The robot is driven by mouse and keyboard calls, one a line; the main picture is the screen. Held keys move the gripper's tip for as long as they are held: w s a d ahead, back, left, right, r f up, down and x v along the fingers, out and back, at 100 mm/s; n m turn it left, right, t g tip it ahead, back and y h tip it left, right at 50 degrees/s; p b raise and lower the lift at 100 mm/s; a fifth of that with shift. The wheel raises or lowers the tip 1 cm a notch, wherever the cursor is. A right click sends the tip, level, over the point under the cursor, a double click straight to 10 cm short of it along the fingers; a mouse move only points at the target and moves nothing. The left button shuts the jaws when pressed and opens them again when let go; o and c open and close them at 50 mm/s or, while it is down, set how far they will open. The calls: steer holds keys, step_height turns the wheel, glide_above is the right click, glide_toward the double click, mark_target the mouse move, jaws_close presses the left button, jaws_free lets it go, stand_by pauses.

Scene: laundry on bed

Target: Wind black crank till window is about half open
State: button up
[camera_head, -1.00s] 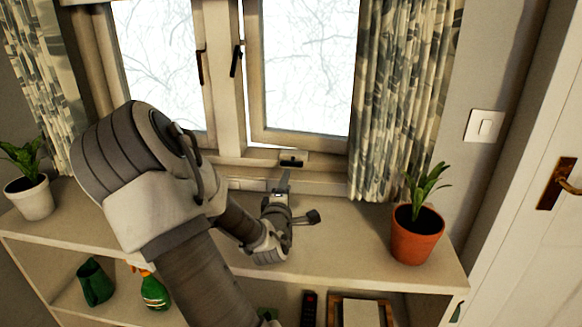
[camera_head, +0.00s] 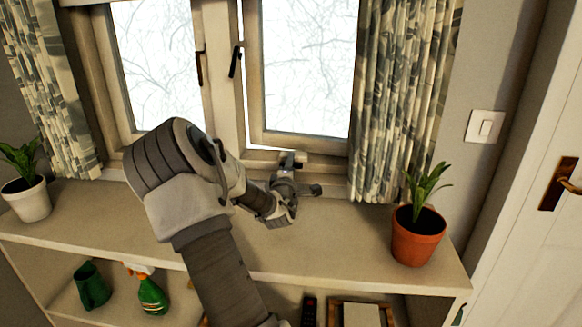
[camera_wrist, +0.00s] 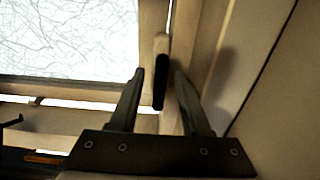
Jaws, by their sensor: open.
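The right window sash (camera_head: 258,100) stands slightly open; a bright slit shows along its left edge and below it. My gripper (camera_head: 288,158) is at the bottom of this sash, just above the sill. In the wrist view my gripper (camera_wrist: 159,71) is open, with one finger on each side of a narrow black piece, which looks like the crank (camera_wrist: 159,87). I see no clear contact between the fingers and it. In the head view my gripper largely hides the crank.
An orange pot with a plant (camera_head: 418,235) stands on the shelf top (camera_head: 340,235) to the right, a white pot (camera_head: 27,198) at far left. Patterned curtains (camera_head: 395,100) hang on both sides. Black handles (camera_head: 235,62) sit on the window frames. The shelf top before the gripper is clear.

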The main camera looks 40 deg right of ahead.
jaws_close()
steer(key=shift+n, duration=0.3)
steer(key=n, duration=0.3)
steer(key=shift+a, duration=0.1)
steer(key=n, duration=0.5)
steer(key=n+b, duration=0.1)
steer(key=n, duration=0.3)
steer(key=shift+f+n, duration=0.1)
steer(key=shift+n, duration=0.2)
steer(key=shift+n+b, duration=0.3)
steer(key=shift+n, duration=1.9)
jaws_free()
